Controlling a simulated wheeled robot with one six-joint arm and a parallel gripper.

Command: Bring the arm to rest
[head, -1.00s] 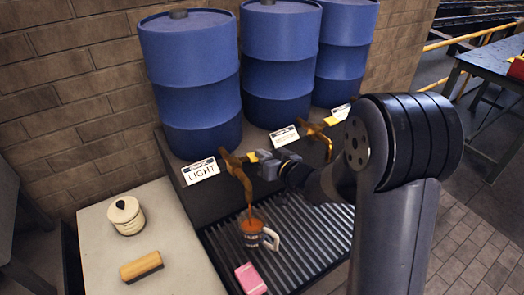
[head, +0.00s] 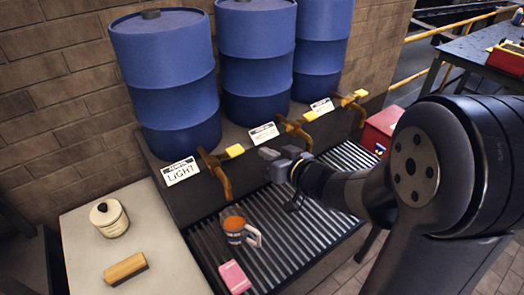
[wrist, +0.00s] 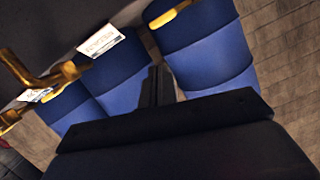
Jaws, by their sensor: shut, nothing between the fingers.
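My gripper (head: 267,154) is shut and empty, in front of the drum stand between the left tap (head: 222,175) and the middle tap (head: 292,127). It is apart from the left tap's yellow handle (head: 235,151). In the wrist view its dark fingers (wrist: 158,86) are together, with blue drums (wrist: 200,45) beyond them. My arm reaches in from the right of the head view. A mug (head: 236,231) with orange-brown liquid stands upright on the slatted grate below the left tap. No stream shows from that tap.
Three blue drums (head: 165,85) stand behind the taps. A pink block (head: 234,277) lies on the grate (head: 290,215). A lidded pot (head: 109,217) and a brush (head: 125,269) sit on the pale side table (head: 80,240). A red box (head: 381,130) stands at the right.

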